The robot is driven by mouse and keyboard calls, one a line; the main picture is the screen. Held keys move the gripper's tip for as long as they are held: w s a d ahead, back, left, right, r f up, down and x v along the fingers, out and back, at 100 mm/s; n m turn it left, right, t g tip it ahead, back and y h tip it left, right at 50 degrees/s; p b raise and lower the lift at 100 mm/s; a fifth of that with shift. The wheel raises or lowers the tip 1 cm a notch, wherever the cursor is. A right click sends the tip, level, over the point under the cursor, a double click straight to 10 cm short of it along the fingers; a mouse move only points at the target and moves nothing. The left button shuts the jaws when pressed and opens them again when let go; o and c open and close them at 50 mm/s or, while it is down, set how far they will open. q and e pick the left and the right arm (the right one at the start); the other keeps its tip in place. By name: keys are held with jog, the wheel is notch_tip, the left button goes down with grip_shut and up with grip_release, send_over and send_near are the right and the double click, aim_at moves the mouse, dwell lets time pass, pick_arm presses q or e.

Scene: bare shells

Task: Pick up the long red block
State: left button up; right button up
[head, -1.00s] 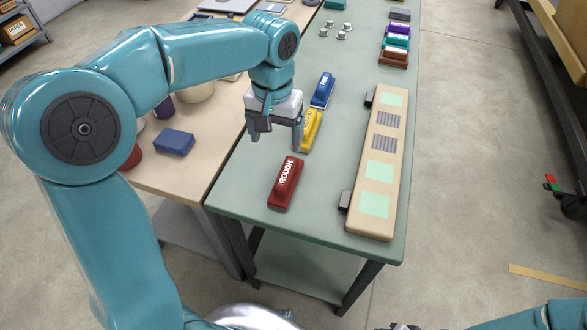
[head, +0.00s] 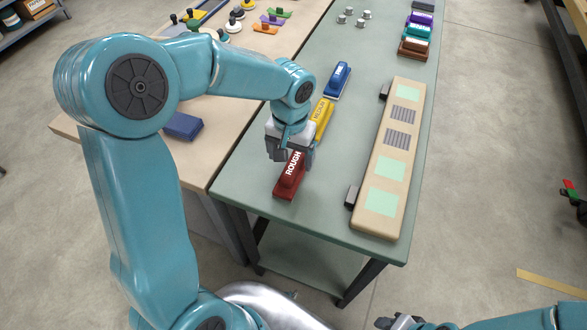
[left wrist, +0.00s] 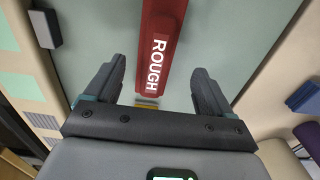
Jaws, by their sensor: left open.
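The long red block (head: 290,183), labelled ROUGH, lies on the near left part of the green-topped table. My left gripper (head: 291,158) is open above its far end and hides part of that end in the head view. In the left wrist view the red block (left wrist: 163,35) runs between the two spread fingers of the left gripper (left wrist: 157,72), with a gap on each side. My right gripper (head: 398,322) shows only in part at the bottom edge of the head view, and its jaws cannot be made out.
A yellow block (head: 322,117) and a blue block (head: 338,80) lie in line beyond the red one. A long beige board (head: 379,210) with green and grey patches lies to the right. A navy box (head: 183,126) sits on the wooden table at left. Green tabletop (head: 335,185) is clear between the red block and board.

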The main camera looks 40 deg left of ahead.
aim_at(294, 163)
pick_arm(q)
jog(key=f, duration=0.4)
jog(key=shift+w+d+f, duration=0.15)
jog(key=shift+d+f, duration=0.05)
jog(key=shift+f, duration=0.3)
jog(key=shift+d, duration=0.1)
jog(key=shift+c, duration=0.3)
jog(key=c, duration=1.2)
jog(key=shift+o, duration=0.2)
